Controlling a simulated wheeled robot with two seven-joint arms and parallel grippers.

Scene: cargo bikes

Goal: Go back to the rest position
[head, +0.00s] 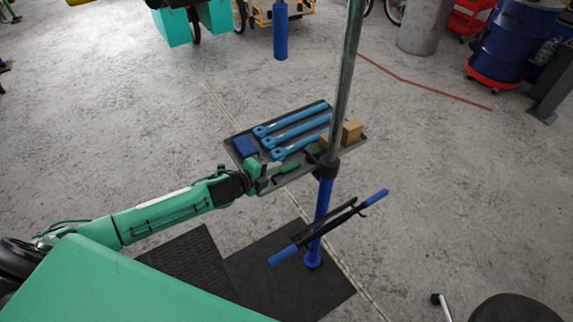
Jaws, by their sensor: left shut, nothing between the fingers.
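My left arm reaches in from the left, and my left gripper (266,174) is at the near left edge of a dark tray (238,132). The gripper is shut with nothing held. The tray is fixed to a work stand's pole (347,70). Several blue tools (300,128) lie side by side on the tray. A dark blue box (246,146) sits at its left and a cardboard box (352,132) at its right. A green-handled item (288,168) lies close to the gripper. My right gripper is not in view.
Below the tray, the stand carries a black bar with blue ends (283,255). Dark mats (275,270) lie under it. A stool (514,308) is at lower right. The floor at left is clear.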

